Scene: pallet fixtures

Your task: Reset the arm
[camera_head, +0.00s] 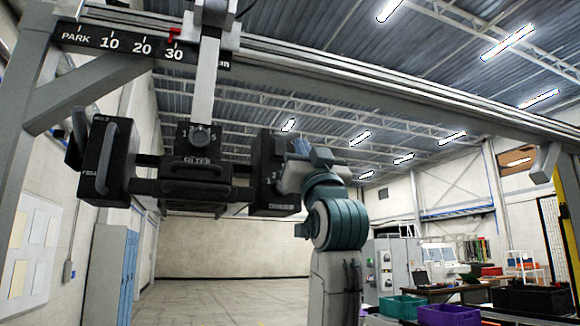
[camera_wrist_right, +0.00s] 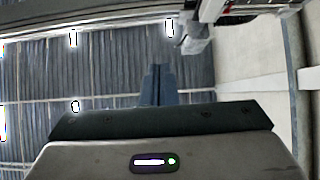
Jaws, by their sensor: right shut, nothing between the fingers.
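My right arm rises from the lower middle of the head view, with teal joints. Its gripper (camera_head: 300,147) is raised next to the right black box (camera_head: 275,195) of a hanging fixture. I cannot tell from this view whether it touches the box. In the right wrist view the two blue-grey fingers (camera_wrist_right: 158,82) are together, with nothing seen between them, against the ceiling. My left arm and gripper are not in view.
The fixture hangs from a grey gantry beam (camera_head: 400,100) on a vertical post (camera_head: 206,85). A scale plate (camera_head: 130,42) reads PARK, 10, 20, 30. A left black box (camera_head: 108,165) has a handle. Coloured bins (camera_head: 450,314) stand lower right. Open floor (camera_head: 235,295) lies behind.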

